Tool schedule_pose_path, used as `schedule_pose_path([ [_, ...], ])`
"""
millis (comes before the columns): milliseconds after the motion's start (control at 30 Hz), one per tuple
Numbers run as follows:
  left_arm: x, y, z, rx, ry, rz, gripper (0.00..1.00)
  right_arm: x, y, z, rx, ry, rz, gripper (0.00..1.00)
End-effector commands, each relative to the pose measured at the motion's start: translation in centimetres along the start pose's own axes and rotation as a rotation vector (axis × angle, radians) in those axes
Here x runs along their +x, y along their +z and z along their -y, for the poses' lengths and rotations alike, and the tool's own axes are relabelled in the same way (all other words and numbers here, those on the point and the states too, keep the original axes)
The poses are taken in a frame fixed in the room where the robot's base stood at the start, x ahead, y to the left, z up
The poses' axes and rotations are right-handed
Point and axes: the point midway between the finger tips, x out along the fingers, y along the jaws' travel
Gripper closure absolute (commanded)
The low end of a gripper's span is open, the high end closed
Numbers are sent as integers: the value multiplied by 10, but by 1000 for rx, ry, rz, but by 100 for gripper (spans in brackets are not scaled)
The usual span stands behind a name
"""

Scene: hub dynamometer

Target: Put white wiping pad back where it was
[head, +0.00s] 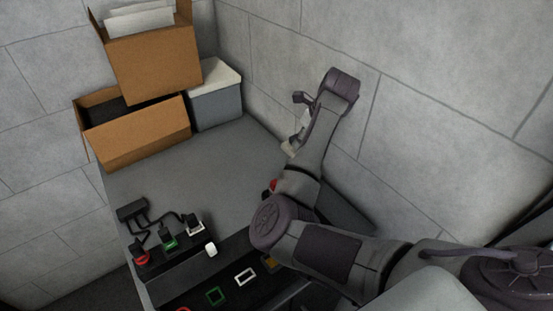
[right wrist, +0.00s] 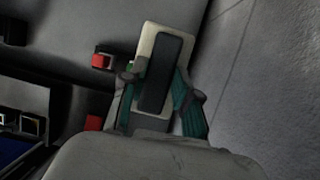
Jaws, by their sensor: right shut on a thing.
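The white wiping pad (right wrist: 151,40) is a cream-white block with a dark grip on top, in the right wrist view. My right gripper (right wrist: 160,78) is shut on it, with teal-sided fingers on both sides of the dark grip. In the head view a small cream part of the pad (head: 288,148) shows left of my right forearm, near the back wall and over the grey bench top. My forearm hides most of my right gripper there. I cannot tell whether the pad touches the bench. My left gripper is in neither view.
Cardboard boxes (head: 140,130) and a grey lidded bin (head: 217,103) stand at the bench's back left. A black rack with plugs and cables (head: 175,255) is at the front left. A red part (right wrist: 102,61) lies left of the pad. The bench middle (head: 215,170) is clear.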

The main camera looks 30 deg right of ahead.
Motion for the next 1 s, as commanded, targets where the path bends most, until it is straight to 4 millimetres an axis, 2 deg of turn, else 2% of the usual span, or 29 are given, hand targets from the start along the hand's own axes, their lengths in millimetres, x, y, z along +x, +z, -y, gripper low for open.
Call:
schedule_pose_path([
  [33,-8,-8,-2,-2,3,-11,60,9,9,-7,-6,6,-4,100],
  [200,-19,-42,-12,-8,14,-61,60,44,32,-21,-6,5,-4,100],
  [300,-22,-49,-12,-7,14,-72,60,61,42,-27,-6,4,-3,100],
  [500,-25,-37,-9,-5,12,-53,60,78,50,-32,-3,1,0,100],
  [800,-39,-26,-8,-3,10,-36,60,111,36,-30,-2,2,0,100],
  [1000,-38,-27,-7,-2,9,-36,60,114,35,-30,-2,1,1,100],
])
